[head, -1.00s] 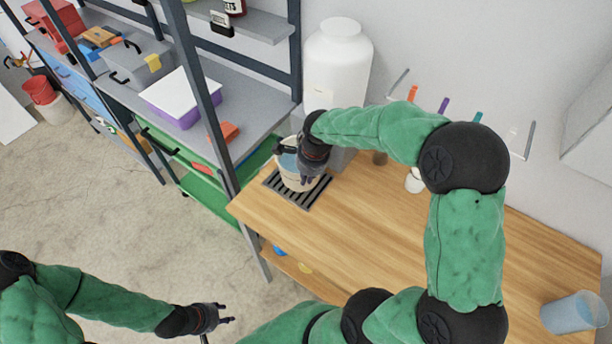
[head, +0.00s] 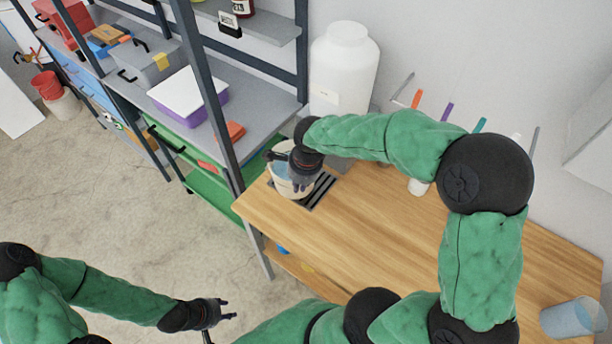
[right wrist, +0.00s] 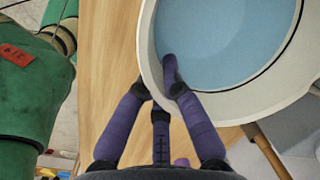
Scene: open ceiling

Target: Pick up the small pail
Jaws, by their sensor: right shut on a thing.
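The small pail (head: 282,187) is cream-coloured and holds blue liquid. It is at the left end of the wooden counter, partly over a dark slatted grate (head: 322,192). My right gripper (head: 303,181) is shut on its rim from above and hides part of it. In the right wrist view the pail's pale rim (right wrist: 149,50) is between my purple fingers (right wrist: 164,88), with one finger inside. The pail looks upright; I cannot tell whether its base touches the counter. My left gripper (head: 226,312) is empty and appears open, low over the floor.
A large white container (head: 342,70) stands behind the pail against the wall. A grey shelf rack (head: 228,95) is close on the left. The middle of the wooden counter (head: 390,235) is clear.

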